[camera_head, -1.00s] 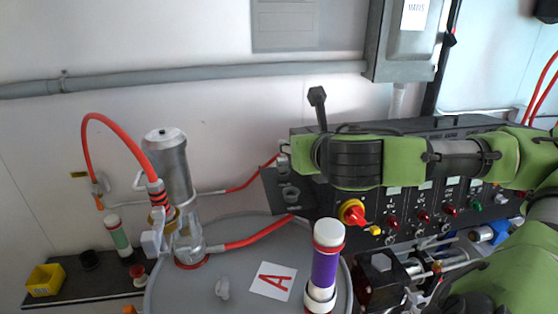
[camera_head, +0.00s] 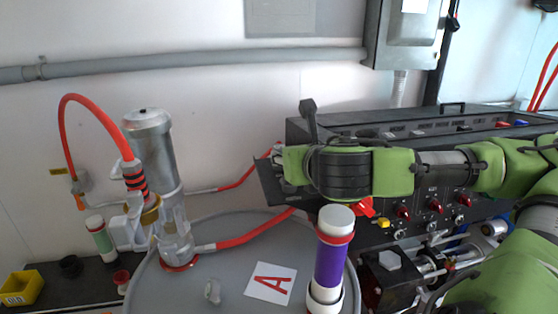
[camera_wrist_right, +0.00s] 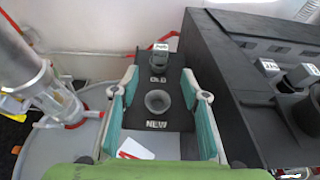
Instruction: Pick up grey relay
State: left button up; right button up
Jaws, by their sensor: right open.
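In the right wrist view my right gripper (camera_wrist_right: 160,93) is open, its teal fingers spread on either side of a black shelf (camera_wrist_right: 182,121) marked OLD and NEW. A dark grey relay-like piece (camera_wrist_right: 159,62) with a pale label on top stands at the OLD place, just beyond the fingertips. The round socket (camera_wrist_right: 157,102) at NEW lies between the fingers and looks empty. Two more grey labelled pieces (camera_wrist_right: 269,67) (camera_wrist_right: 304,74) stand at the right. In the head view my wrist hides most of the shelf (camera_head: 268,182) and the gripper. My left gripper is not in view.
The black control console (camera_head: 400,125) stands close on the right. A grey drum (camera_head: 215,285) with a purple-banded cylinder (camera_head: 332,262), metal pump (camera_head: 153,150) and red hose (camera_head: 78,98) is to the left. A yellow bin (camera_head: 22,287) sits far left.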

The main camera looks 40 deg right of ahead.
aim_at(280, 146)
jog(key=shift+p+x, duration=0.85)
jog(key=shift+x, duration=0.35)
jog(key=p+x, duration=0.1)
jog(key=x, duration=0.4)
jog(key=shift+w+d, duration=0.15)
jog(key=shift+w, duration=0.05)
jog(key=shift+w+d+p, duration=0.25)
jog(key=shift+w+p, duration=0.1)
jog(key=shift+w, duration=0.05)
jog(key=p+x, duration=0.1)
jog(key=x, duration=0.2)
jog(key=shift+w+d+p, duration=0.15)
jog(key=shift+w+p, duration=0.1)
jog(key=shift+p, duration=0.05)
jog(key=shift+w+d+f, duration=0.25)
jog(key=shift+w, duration=0.15)
jog(key=shift+s, duration=0.1)
jog(key=c, duration=0.4)
grip_shut()
